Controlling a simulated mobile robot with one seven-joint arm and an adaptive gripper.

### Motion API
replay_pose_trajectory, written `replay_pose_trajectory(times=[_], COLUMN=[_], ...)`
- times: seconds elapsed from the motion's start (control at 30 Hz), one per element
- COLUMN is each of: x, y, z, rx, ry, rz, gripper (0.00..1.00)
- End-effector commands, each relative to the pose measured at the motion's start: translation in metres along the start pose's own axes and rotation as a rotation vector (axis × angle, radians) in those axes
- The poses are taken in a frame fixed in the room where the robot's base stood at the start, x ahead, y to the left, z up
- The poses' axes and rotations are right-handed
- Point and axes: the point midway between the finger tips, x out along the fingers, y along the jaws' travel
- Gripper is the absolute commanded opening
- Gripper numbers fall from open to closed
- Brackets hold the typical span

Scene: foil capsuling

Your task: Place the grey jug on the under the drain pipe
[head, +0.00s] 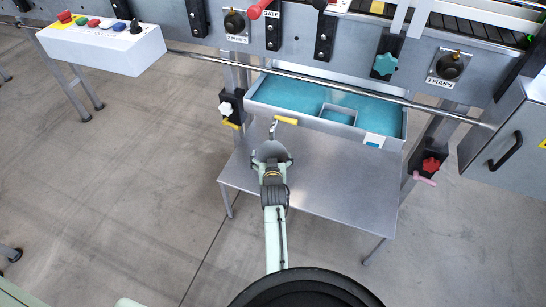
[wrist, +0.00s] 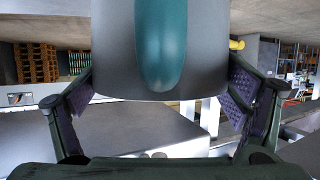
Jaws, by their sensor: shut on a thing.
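The grey jug (head: 270,149) is in my gripper (head: 272,163), held over the back left part of a metal shelf table. In the wrist view the jug (wrist: 208,60) fills the middle, with a teal strip on its side and a purple-padded finger on either side. A pipe with a yellow end (head: 286,120) sticks out at the front of the tray, just above and right of the jug in the head view. I cannot tell whether the jug touches the shelf.
The metal shelf table (head: 335,190) is bare to the right of my arm. Above it is a grey tray (head: 258,103) with blue liquid or lining. A long rail (head: 340,91) crosses in front of the machine. A cabinet (head: 515,130) stands at the right.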

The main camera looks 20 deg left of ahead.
Motion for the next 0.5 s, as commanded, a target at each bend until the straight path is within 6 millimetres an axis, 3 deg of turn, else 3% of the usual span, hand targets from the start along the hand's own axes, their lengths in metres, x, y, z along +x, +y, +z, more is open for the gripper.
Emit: replay_pose_trajectory(times=[0.03,0.1,0.47,0.5], x=[0.0025,0.0021,0.0022,0.0020], y=[-0.0011,-0.0025,-0.0029,-0.0029], z=[0.0143,0.0209,0.0224,0.0226], rx=[0.000,0.000,-0.001,-0.001], ry=[0.000,0.000,0.001,-0.001], rz=[0.000,-0.001,-0.001,-0.001], gripper=[0.39,0.39,0.39,0.92])
